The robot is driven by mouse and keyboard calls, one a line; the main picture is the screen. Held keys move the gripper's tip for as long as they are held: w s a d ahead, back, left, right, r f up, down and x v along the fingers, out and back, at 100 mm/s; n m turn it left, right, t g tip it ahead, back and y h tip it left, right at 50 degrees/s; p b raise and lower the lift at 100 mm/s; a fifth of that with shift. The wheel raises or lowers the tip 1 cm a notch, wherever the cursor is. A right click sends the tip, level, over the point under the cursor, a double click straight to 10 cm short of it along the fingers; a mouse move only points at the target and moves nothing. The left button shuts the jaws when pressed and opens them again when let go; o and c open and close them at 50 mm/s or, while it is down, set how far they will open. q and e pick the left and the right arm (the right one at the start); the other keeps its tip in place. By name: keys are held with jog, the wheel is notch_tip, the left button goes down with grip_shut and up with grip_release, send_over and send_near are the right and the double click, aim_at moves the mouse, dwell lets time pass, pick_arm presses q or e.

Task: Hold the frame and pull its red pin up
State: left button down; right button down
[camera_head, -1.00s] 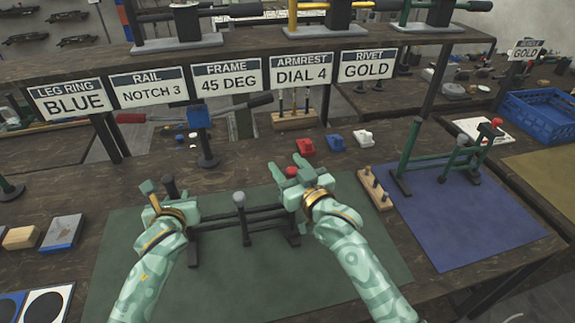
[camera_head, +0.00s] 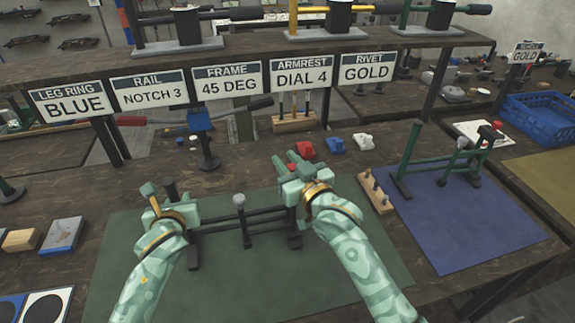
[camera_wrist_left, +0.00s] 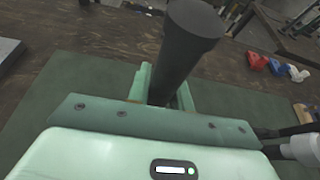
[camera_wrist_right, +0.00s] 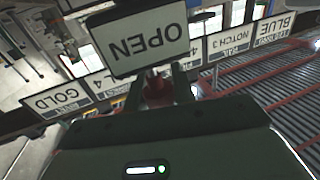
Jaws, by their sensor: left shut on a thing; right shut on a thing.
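The dark frame (camera_head: 265,228) stands on the green mat, with upright posts, cross bars and a grey-knobbed middle post (camera_head: 239,201). My left gripper (camera_head: 155,201) is shut on its left black post, whose round top (camera_head: 169,187) rises above the fingers. This post (camera_wrist_left: 183,58) also shows upright between the fingers in the left wrist view. My right gripper (camera_head: 297,169) is at the frame's right post. It is shut on the red pin (camera_wrist_right: 157,89), seen between its fingers in the right wrist view.
The green mat (camera_head: 130,255) is mostly clear around the frame. Behind it are red (camera_head: 305,150), blue (camera_head: 336,145) and white (camera_head: 363,141) blocks. A wooden peg block (camera_head: 375,190) and a green frame (camera_head: 440,160) on a blue mat (camera_head: 470,225) are to the right.

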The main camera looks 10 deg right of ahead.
jog(key=c, duration=1.1)
grip_release()
jog(key=shift+r, duration=0.1)
jog(key=shift+c, duration=0.2)
jog(key=v, duration=1.2)
